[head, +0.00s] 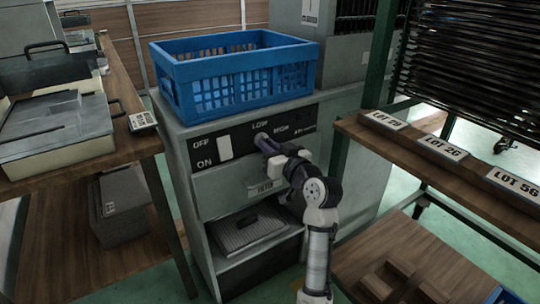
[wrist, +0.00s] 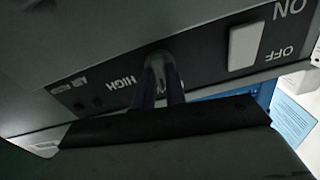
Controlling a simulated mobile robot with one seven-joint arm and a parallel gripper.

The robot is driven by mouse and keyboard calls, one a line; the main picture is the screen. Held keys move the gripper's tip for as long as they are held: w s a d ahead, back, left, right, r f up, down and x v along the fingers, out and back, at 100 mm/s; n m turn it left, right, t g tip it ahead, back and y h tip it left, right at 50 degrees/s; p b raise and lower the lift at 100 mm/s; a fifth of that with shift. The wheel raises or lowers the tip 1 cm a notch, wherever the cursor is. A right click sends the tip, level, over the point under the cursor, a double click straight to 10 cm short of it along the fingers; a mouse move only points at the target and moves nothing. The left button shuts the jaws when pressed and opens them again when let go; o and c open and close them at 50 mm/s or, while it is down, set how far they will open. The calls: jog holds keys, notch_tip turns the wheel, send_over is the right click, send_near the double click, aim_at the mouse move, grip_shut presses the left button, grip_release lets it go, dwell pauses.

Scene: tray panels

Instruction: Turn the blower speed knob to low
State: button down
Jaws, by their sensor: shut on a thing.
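The black control panel (head: 205,140) is on the front of a grey cabinet, with labels OFF, ON, LOW and HIGH. The LOW label (head: 260,125) is just above my gripper (head: 266,146), which is at the panel to the right of the white rocker switch (head: 225,148). My gripper hides the blower speed knob in the head view. In the wrist view, which is upside down, my gripper (wrist: 160,84) is shut on the grey knob (wrist: 157,62). The HIGH label (wrist: 121,82) shows beside it. I cannot tell which way the knob points.
A blue crate (head: 235,68) stands on top of the cabinet. Below the panel is an open shelf with a dark ribbed tray (head: 250,228). A wooden bench (head: 70,175) is at the left, and a wooden shelf with LOT labels (head: 440,152) is at the right.

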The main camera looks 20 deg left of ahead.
jog(key=shift+n+b, duration=0.45)
jog(key=shift+n, duration=0.15)
jog(key=c, duration=1.4)
grip_release()
jog(key=shift+c, duration=0.2)
